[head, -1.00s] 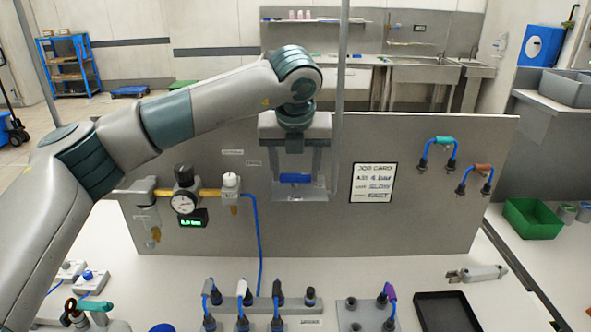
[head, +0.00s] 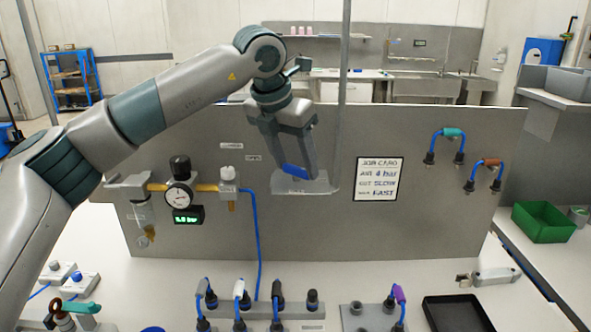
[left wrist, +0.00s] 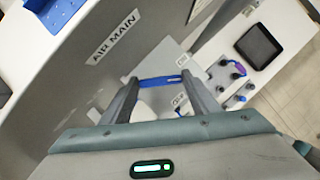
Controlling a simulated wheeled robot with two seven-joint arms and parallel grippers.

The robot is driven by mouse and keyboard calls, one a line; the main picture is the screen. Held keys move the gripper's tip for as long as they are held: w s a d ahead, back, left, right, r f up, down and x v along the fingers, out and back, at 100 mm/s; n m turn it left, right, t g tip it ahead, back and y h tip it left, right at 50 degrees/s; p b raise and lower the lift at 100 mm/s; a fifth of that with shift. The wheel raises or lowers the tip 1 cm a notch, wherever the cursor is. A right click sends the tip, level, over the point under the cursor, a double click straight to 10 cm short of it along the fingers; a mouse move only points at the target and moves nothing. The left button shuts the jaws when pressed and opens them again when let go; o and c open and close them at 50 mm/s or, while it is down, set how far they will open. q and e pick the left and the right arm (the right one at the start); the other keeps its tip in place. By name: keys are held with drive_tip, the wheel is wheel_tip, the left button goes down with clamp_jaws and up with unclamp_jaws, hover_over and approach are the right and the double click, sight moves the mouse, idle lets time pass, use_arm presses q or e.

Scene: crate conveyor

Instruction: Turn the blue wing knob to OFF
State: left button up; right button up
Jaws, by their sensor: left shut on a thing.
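The blue wing knob (head: 296,171) is on a light plate (head: 300,187) on the upright grey panel. It is tilted, with its right end lower in the head view. My left gripper (head: 294,168) is shut on it, with a finger at each end, and is tilted the same way. In the left wrist view the blue knob (left wrist: 160,82) spans between the two fingertips. A small label near the knob is too small to read. My right gripper is not in view.
A gauge (head: 179,196) and regulator parts sit on the panel left of the knob. A job card (head: 379,179) is to the right. A vertical grey post (head: 341,100) stands close to the right of my gripper. Several hose couplings line the bench below.

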use_arm(q)
drive_tip(key=shift+w+a+m+h, duration=0.1)
drive_tip(key=shift+m+h, duration=0.2)
drive_tip(key=shift+m, duration=0.7)
drive_tip(key=shift+r+m+g, duration=0.1)
drive_tip(key=shift+m+g, duration=0.4)
drive_tip(key=shift+m, duration=0.4)
drive_tip(key=m+g+h+p, duration=0.1)
drive_tip(key=m+p, duration=0.1)
drive_tip(key=m, duration=0.1)
drive_tip(key=shift+w+a+m, duration=0.1)
drive_tip(key=shift+m, duration=0.3)
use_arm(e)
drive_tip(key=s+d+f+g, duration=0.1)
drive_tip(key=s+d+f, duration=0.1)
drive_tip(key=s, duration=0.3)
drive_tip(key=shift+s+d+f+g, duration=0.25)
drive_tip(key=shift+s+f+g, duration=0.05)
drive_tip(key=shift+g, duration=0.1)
use_arm(q)
drive_tip(key=o, duration=1)
drive_tip(key=shift+o, duration=0.2)
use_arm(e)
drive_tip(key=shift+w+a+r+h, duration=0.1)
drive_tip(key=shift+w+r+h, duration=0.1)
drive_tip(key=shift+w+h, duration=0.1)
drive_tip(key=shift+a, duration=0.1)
